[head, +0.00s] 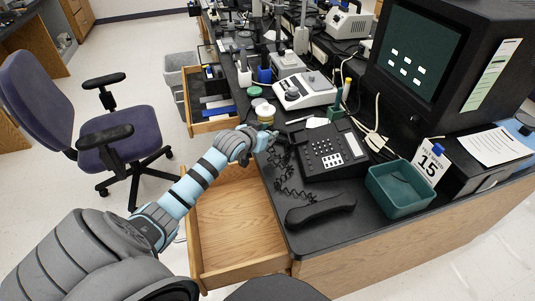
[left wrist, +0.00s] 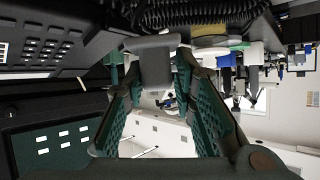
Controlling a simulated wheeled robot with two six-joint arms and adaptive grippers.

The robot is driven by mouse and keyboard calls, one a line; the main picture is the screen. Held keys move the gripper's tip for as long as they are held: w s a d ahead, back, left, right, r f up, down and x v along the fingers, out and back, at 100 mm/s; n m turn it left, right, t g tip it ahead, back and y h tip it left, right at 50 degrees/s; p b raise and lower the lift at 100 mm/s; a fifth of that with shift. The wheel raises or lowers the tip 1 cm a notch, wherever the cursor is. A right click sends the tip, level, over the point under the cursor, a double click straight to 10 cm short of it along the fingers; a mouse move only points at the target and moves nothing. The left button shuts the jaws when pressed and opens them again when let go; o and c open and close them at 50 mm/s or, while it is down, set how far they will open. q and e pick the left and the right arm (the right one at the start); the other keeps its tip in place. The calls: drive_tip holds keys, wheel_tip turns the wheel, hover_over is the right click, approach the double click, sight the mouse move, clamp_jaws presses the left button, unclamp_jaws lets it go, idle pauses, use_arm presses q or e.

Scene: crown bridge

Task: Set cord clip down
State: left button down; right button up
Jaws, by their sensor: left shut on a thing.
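My left gripper (head: 274,148) is over the near-left edge of the black desk, beside the black desk phone (head: 312,160). In the left wrist view, its two green-padded fingers (left wrist: 158,75) are shut on a small grey piece, which I take to be the cord clip (left wrist: 155,58). The clip is too small and covered to make out in the head view. The phone's coiled cord (head: 283,184) runs down close to the gripper, and also shows at the top of the left wrist view (left wrist: 200,12). I cannot tell whether clip and cord touch. My right gripper is not in view.
The black handset (head: 320,209) lies off the phone near the desk's front. An empty wooden drawer (head: 235,225) stands open below my left arm. A green bin (head: 368,182) and a monitor (head: 412,55) stand to the right. Round jars (head: 265,112) stand just behind the gripper.

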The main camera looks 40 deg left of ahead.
sight(268, 156)
use_arm(q)
wheel_tip(268, 156, down, 7)
drive_tip(key=shift+f+b, duration=0.1)
drive_tip(key=shift+b, duration=0.85)
drive_tip(key=c, duration=1.3)
unclamp_jaws()
